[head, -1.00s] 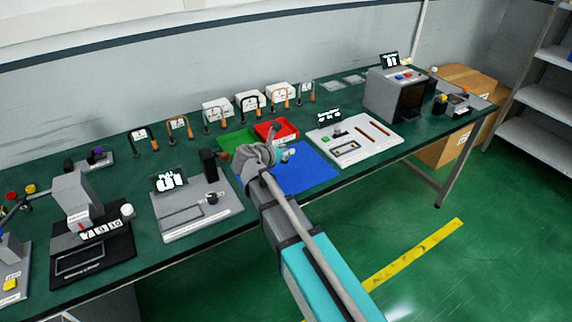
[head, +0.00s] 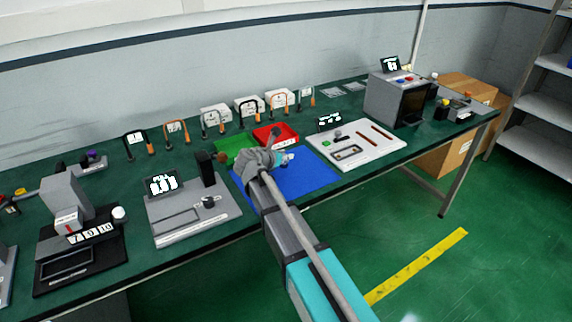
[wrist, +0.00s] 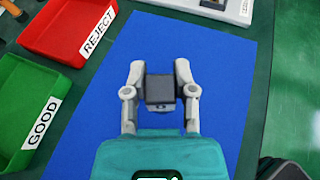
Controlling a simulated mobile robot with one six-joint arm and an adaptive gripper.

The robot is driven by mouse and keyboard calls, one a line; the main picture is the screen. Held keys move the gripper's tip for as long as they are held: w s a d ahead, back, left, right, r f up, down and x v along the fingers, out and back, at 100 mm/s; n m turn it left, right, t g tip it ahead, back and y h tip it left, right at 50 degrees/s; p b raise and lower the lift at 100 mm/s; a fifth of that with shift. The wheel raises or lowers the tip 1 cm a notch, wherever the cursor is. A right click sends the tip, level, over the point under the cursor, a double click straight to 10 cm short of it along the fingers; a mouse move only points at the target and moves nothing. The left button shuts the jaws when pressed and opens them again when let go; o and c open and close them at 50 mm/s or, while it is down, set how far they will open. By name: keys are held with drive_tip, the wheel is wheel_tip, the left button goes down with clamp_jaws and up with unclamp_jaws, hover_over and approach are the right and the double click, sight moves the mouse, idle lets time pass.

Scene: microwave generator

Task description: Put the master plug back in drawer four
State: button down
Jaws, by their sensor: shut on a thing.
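My gripper (wrist: 160,90) is shut on a dark grey block (wrist: 159,91), which sits between the two fingers in the wrist view. I cannot tell for sure that this block is the master plug. In the head view my gripper (head: 284,158) is over the blue mat (head: 312,182), near its back edge, and the arm hides the block. The wrist view shows the blue mat (wrist: 225,100) beneath the gripper. I cannot make out a numbered drawer four in either view.
A red REJECT tray (wrist: 66,28) and a green GOOD tray (wrist: 28,105) lie left of the mat in the wrist view. A grey station (head: 193,217) stands left, a white panel (head: 372,153) and a grey oven-like box (head: 391,97) right.

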sight(285, 163)
drive_tip(key=shift+f, duration=0.1)
drive_tip(key=shift+w+f+b, duration=0.45)
drive_tip(key=shift+f+b, duration=0.1)
drive_tip(key=shift+b, duration=0.1)
drive_tip(key=shift+f+b, duration=1.35)
drive_tip(key=shift+b, duration=0.05)
drive_tip(key=shift+f, duration=0.15)
drive_tip(key=shift+c, duration=2.1)
unclamp_jaws()
drive_tip(key=shift+s, duration=0.1)
drive_tip(key=shift+r, duration=0.2)
